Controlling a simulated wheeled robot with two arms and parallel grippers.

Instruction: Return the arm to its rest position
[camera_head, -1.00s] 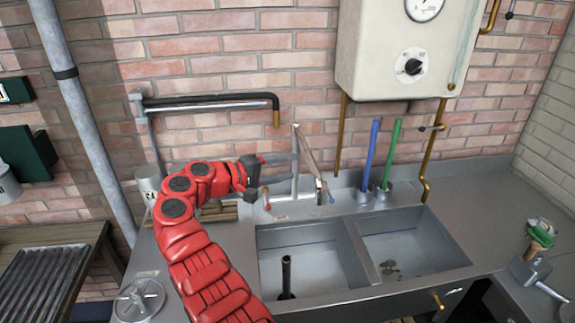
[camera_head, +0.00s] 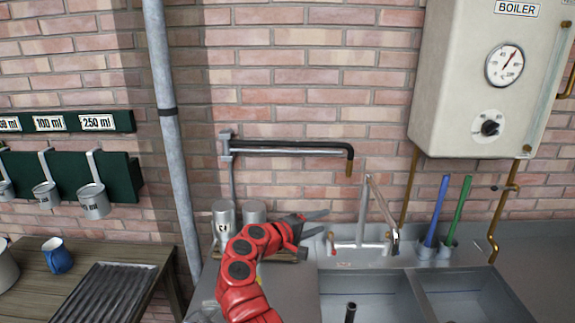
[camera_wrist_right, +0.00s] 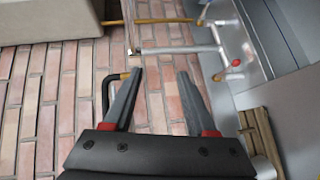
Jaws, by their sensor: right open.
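My right arm is red and comes in from the bottom of the head view. My right gripper (camera_head: 318,222) is open and empty, in the air in front of the brick wall, left of the sink's tap (camera_head: 364,215). In the right wrist view its two grey fingers (camera_wrist_right: 158,100) stand apart with only bricks showing between them. My left gripper is not in view.
A double sink (camera_head: 372,300) lies right of the arm, with blue and green handles (camera_head: 437,210) behind it. A boiler (camera_head: 480,100) hangs at upper right. Metal canisters (camera_head: 223,222) stand behind the arm. A blue mug (camera_head: 57,256) sits on the left table. Measuring cups (camera_head: 94,202) hang above.

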